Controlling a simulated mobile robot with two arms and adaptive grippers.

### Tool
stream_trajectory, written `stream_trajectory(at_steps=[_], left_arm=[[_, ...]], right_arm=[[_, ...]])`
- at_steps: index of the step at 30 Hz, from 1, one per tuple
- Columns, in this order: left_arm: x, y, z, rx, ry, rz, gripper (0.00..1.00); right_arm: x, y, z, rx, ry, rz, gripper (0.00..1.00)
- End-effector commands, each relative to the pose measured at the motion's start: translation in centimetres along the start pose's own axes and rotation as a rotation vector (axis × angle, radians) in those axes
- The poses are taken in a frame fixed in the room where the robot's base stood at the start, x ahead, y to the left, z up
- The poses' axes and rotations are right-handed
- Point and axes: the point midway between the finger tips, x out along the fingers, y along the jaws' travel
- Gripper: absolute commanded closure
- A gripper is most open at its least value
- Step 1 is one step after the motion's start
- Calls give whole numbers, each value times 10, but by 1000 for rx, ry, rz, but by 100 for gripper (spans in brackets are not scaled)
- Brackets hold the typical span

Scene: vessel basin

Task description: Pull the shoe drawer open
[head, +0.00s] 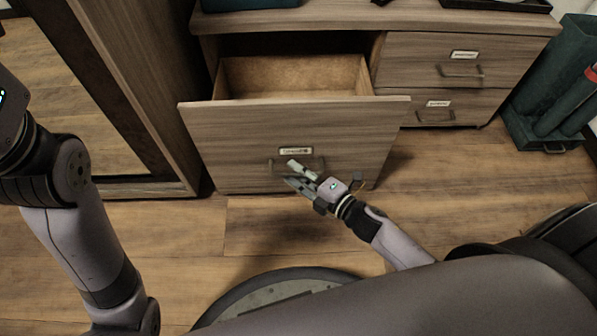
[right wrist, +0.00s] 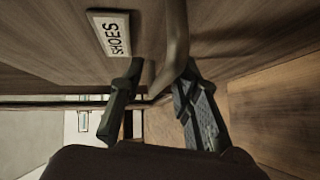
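The shoe drawer (head: 240,137) is the large wooden drawer front at the lower left of the cabinet in the head view. It stands pulled well out, and its bare inside shows. In the right wrist view its label (right wrist: 112,34) reads SHOES. Its bar handle (right wrist: 176,40) lies between the two fingers of my right gripper (right wrist: 163,80). The fingers are spread, with a gap around the bar; whether one touches it I cannot tell. In the head view my right gripper (head: 293,174) is at the drawer's front. My left gripper is out of view.
Two smaller closed drawers, an upper one (head: 420,60) and a lower one (head: 465,107), are at the right. A framed mirror-like panel (head: 80,100) stands left. A green rack (head: 555,110) stands far right. Wooden floor (head: 250,235) is clear before the drawer.

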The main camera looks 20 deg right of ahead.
Motion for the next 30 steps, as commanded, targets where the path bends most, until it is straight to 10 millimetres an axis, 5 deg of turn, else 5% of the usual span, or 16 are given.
stream_trajectory(at_steps=[5,21,30], left_arm=[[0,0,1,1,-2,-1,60],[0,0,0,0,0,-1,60],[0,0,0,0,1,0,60]], right_arm=[[-11,-1,0,0,0,-2,70],[-110,-1,0,2,-1,-1,70],[-120,0,0,0,0,1,70]])
